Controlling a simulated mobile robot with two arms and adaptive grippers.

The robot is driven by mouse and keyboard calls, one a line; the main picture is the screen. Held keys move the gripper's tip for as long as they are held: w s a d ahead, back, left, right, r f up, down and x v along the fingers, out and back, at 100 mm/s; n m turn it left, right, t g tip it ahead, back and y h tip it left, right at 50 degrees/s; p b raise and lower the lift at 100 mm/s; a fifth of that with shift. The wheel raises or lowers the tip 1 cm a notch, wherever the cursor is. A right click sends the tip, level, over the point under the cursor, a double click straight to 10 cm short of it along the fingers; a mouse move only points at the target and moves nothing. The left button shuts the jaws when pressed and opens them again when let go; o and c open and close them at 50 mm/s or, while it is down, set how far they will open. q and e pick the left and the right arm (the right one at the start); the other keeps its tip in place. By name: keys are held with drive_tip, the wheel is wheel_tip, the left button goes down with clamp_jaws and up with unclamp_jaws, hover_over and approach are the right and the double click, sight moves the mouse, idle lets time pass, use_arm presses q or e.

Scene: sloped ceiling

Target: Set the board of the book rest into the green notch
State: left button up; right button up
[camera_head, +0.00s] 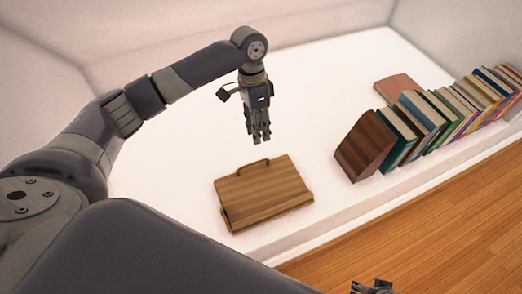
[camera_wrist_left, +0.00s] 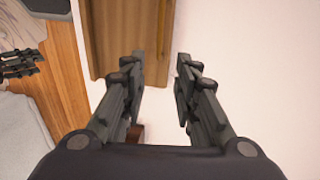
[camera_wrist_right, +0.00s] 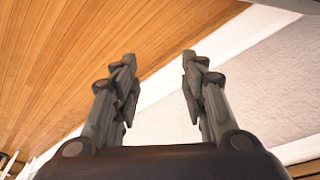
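A flat wooden board with a thin handle-like bar (camera_head: 262,192) along its far edge lies on the white surface in the head view; I take it for the book rest. Part of it shows at the top of the left wrist view (camera_wrist_left: 112,38). My left gripper (camera_head: 260,138) hangs above and beyond it, pointing down. In the left wrist view its fingers (camera_wrist_left: 160,85) are apart with nothing gripped. My right gripper (camera_head: 373,287) shows only in part at the bottom edge. Its fingers (camera_wrist_right: 158,65) are apart and empty. I cannot make out a green notch.
A row of leaning books (camera_head: 440,112) stands at the right, with a dark brown block (camera_head: 366,146) at its near end. A reddish book (camera_head: 399,87) lies flat behind. The white surface (camera_head: 320,90) is clear around the wooden board. Wooden floor (camera_head: 430,225) lies in front.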

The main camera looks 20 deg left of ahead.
sight(262, 160)
use_arm(q)
drive_tip(key=f, duration=0.2)
drive_tip(key=d+f+b, duration=0.1)
drive_tip(key=f, duration=0.2)
drive_tip(key=s+f+b, duration=0.1)
drive_tip(key=f, duration=0.2)
drive_tip(key=shift+s+d+f, duration=0.1)
drive_tip(key=shift+d+f, duration=0.1)
drive_tip(key=shift+s+d+f, duration=0.1)
drive_tip(key=shift+f, duration=0.55)
use_arm(e)
drive_tip(key=w+v, duration=0.1)
drive_tip(key=v, duration=0.8)
drive_tip(key=shift+d+r, duration=0.1)
use_arm(q)
clamp_jaws()
